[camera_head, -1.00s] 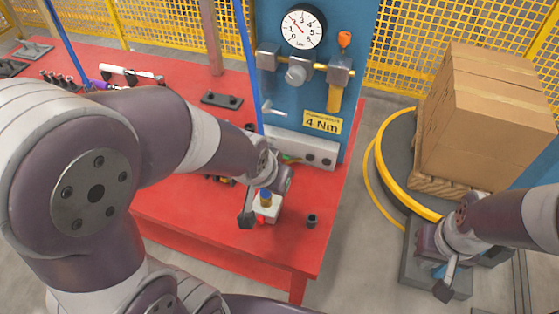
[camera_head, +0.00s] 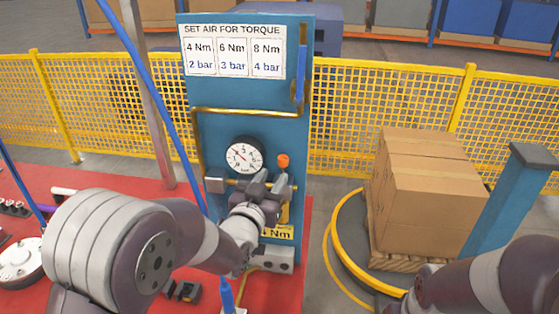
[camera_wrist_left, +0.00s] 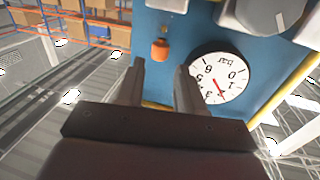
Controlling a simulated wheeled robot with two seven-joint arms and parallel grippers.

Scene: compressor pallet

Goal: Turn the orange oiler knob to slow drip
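The orange oiler knob (camera_head: 283,160) is on the blue panel (camera_head: 215,140), just right of the round pressure gauge (camera_head: 243,157). My left gripper (camera_head: 269,181) is in front of the panel, just below and left of the knob, and hides part of the fittings there. In the left wrist view the gripper (camera_wrist_left: 160,68) has its two fingers apart with nothing between them. The orange knob (camera_wrist_left: 160,48) shows beyond the fingertips, near the middle of the gap, with no clear contact. My right arm is at the lower right; its gripper is outside the picture.
A torque sign (camera_head: 232,51) tops the panel. A yellow label (camera_head: 279,232) is partly hidden by my left arm. A red table (camera_head: 290,290) lies below. At right, cardboard boxes (camera_head: 430,195) stand on a pallet beside a blue post (camera_head: 505,205). Yellow mesh fencing (camera_head: 345,110) runs behind.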

